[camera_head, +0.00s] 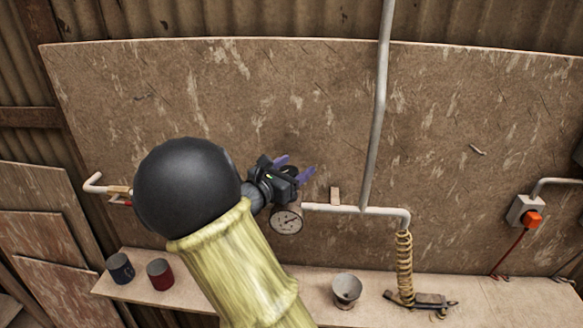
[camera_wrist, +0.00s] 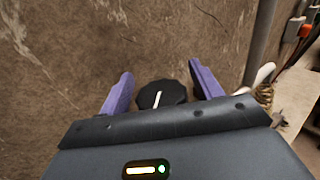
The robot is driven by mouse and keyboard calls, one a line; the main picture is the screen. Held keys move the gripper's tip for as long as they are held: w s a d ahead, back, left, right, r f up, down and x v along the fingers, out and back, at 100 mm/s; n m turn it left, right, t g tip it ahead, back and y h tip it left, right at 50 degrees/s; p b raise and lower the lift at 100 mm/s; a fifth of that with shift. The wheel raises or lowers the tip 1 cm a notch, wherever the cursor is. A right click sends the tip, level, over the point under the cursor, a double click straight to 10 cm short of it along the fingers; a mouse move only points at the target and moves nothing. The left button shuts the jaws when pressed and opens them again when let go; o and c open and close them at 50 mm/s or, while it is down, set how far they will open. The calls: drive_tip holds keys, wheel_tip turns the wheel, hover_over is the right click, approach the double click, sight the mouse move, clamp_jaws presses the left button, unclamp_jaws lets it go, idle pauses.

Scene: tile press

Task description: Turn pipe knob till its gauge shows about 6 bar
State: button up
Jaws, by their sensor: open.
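The pipe (camera_head: 335,208) runs along the wooden board, and its round white gauge (camera_head: 287,220) hangs just below my gripper in the head view. The gauge has a dark needle, but its numbers are too small to read. The black pipe knob (camera_wrist: 161,94), with a white pointer line, shows in the wrist view. My gripper (camera_head: 295,166) is open. In the wrist view its two purple fingers (camera_wrist: 161,72) stand on either side of the knob, with a gap on each side. In the head view my gripper and arm hide the knob.
A shelf (camera_head: 215,296) below holds a dark mug (camera_head: 120,268), a red mug (camera_head: 160,274) and a grey cup (camera_head: 346,290). A coiled hose (camera_head: 404,265) hangs at the pipe's right end. A socket with an orange plug (camera_head: 532,219) is farther right.

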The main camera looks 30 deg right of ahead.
drive_tip(key=c, duration=1)
drive_tip(key=shift+r+g+p, duration=0.15)
drive_tip(key=shift+g+p, duration=0.15)
drive_tip(key=shift+p, duration=0.1)
drive_tip(key=shift+r+m+g+h+p, duration=0.15)
drive_tip(key=shift+m+g+h+p, duration=0.35)
drive_tip(key=shift+m+g+p, duration=0.65)
drive_tip(key=shift+s+f+m+g+p, duration=0.25)
drive_tip(key=shift+m+g, duration=0.2)
drive_tip(key=shift+g, duration=0.5)
drive_tip(key=o, duration=1)
